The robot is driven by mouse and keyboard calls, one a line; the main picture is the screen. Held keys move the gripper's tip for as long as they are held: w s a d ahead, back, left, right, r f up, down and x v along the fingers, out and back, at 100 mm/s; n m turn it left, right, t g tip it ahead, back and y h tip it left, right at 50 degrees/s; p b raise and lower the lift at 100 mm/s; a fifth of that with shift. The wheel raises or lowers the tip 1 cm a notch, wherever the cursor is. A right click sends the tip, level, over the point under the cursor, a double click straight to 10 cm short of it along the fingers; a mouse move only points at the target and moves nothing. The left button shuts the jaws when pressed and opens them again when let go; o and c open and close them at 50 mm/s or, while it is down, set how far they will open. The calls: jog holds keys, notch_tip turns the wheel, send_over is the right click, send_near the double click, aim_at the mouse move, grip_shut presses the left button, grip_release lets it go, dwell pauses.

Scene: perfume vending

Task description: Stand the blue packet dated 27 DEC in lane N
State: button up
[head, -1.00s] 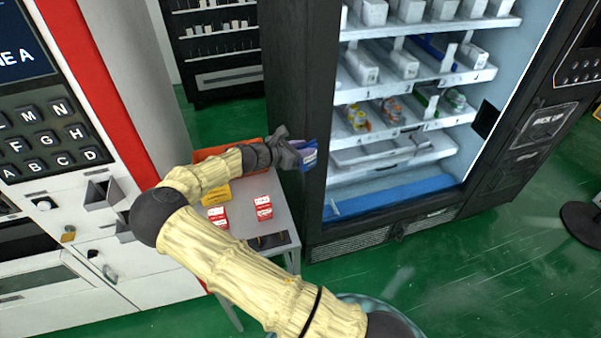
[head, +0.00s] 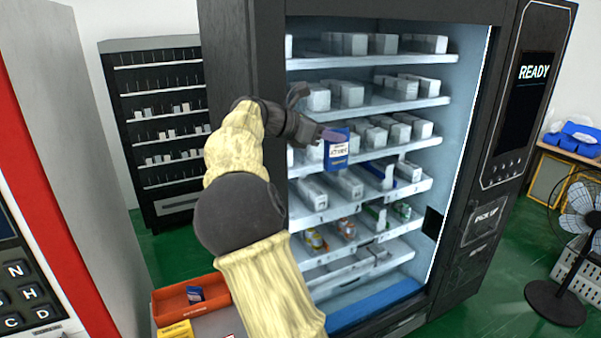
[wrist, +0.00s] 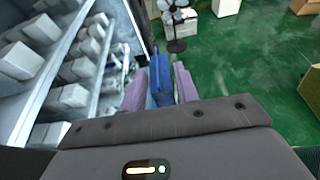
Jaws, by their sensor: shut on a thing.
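A blue packet (head: 337,155) with a white label is held upright in my gripper (head: 325,133), in front of the vending machine's shelves. The label's print is too small for me to read a date. In the wrist view the blue packet (wrist: 161,75) sits between the two purple fingers of my gripper (wrist: 160,92), which are shut on it. The open vending machine (head: 248,120) has several stacked shelves divided into lanes. I cannot make out which lane is N. The packet is apart from the shelves, and my arm hides part of the machine's left side.
White boxes (head: 350,43) fill many lanes; coloured cans (head: 315,240) stand lower down. An orange tray (head: 172,304) at lower left holds another dark blue packet (head: 194,293). A yellow box (head: 175,330) lies in front. A fan (head: 555,303) stands right on open green floor.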

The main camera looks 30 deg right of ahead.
jog(key=s+d+r+m+g+p, duration=0.1)
jog(key=s+d+r, duration=0.1)
jog(key=s+r, duration=0.3)
jog(key=s+d+r+m+g+p, duration=0.1)
jog(key=s+d+r+g, duration=0.1)
jog(key=s+r, duration=0.4)
notch_tip(320, 180, up, 5)
jog(key=shift+s+d+f+m, duration=0.2)
jog(key=shift+s+d+m, duration=0.1)
jog(key=shift+d, duration=0.25)
jog(key=shift+w, duration=0.1)
